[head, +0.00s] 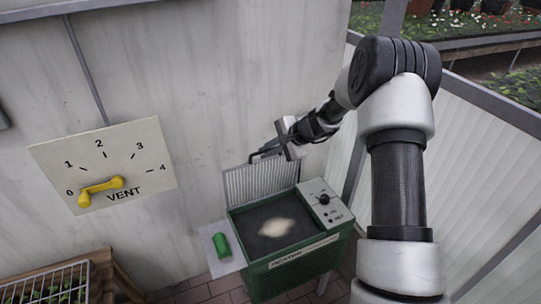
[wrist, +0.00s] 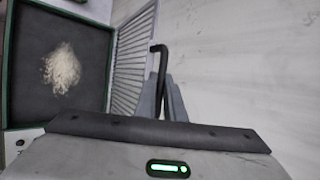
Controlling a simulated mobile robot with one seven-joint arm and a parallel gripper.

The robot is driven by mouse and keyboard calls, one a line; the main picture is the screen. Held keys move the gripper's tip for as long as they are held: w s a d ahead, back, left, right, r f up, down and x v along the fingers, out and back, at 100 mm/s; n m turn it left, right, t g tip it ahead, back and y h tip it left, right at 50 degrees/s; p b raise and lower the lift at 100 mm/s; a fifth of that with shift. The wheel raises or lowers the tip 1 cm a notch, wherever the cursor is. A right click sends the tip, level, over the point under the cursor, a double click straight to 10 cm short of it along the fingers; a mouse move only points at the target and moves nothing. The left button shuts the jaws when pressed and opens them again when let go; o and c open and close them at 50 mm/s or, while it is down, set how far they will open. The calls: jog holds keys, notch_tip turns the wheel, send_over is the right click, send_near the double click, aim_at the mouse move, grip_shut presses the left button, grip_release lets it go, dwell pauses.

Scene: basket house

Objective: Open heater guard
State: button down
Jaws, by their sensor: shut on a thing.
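The heater guard (head: 258,183) is a light, ribbed panel standing steeply raised at the back edge of the green heater (head: 285,268). It also shows in the wrist view as a ribbed strip (wrist: 132,48). Its black handle (wrist: 160,68) sits at the guard's far edge. My gripper (head: 275,150) is at the top of the guard; in the wrist view its grey fingers (wrist: 168,94) are shut on the handle. The heater's dark inside (head: 250,222) is uncovered, with a pale patch in its middle (head: 275,227). The fingers hide part of the handle.
A green object (head: 221,245) lies on a pale side shelf left of the heater. A control panel with a black knob (head: 323,199) is on its right. A vent dial with a yellow lever (head: 101,189) is on the wall. The wall stands close behind the guard.

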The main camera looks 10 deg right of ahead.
jog(key=shift+a+f, duration=0.1)
jog(key=shift+f, duration=0.25)
jog(key=c, duration=1.8)
grip_release()
jog(key=shift+s, duration=0.15)
jog(key=shift+c, duration=0.2)
jog(key=v, duration=1.8)
jog(key=shift+w+r+b, duration=0.2)
jog(key=shift+w+b, duration=0.2)
jog(key=shift+b, duration=0.05)
